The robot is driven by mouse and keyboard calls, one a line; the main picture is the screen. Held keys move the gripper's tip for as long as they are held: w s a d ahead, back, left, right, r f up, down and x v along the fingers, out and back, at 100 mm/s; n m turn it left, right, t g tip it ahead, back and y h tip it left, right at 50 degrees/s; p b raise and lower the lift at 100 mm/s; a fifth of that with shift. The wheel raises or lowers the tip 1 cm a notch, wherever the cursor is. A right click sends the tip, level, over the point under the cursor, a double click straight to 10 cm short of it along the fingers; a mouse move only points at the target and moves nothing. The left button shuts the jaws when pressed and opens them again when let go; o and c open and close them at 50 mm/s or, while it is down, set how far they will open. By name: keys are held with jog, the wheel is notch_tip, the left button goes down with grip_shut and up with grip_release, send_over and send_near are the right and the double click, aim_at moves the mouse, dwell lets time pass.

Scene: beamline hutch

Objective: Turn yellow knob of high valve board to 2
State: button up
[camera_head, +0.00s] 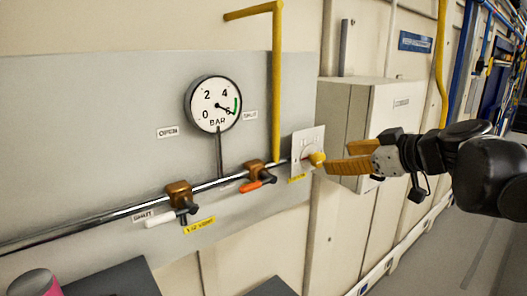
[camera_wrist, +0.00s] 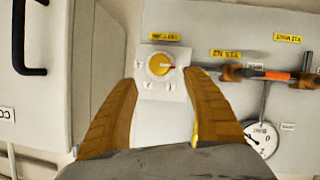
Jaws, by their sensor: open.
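The yellow knob (camera_head: 317,158) sits on a small white plate (camera_head: 303,139) at the right end of the grey board. In the wrist view the knob (camera_wrist: 157,65) is round, with a red mark on its right side. Marks on the plate (camera_wrist: 173,91) are too small to read. My gripper (camera_head: 336,158) is open just right of the knob in the head view. In the wrist view its two orange fingers (camera_wrist: 162,78) spread to either side below the knob, with gaps. I see no contact there; in the head view the fingertips appear close to the knob.
Left of the knob, the pipe (camera_head: 95,225) carries an orange-handled valve (camera_head: 255,180) and a white-handled valve (camera_head: 170,213). A round pressure gauge (camera_head: 213,104) stands above it. A yellow pipe (camera_head: 277,85) runs up nearby. A pale cabinet (camera_head: 370,115) is behind my gripper.

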aim_at(321, 159)
jog(key=p+x, duration=0.1)
jog(key=x, duration=0.7)
jog(key=shift+w+f, duration=0.1)
jog(key=shift+w, duration=0.1)
jog(key=c, duration=1.2)
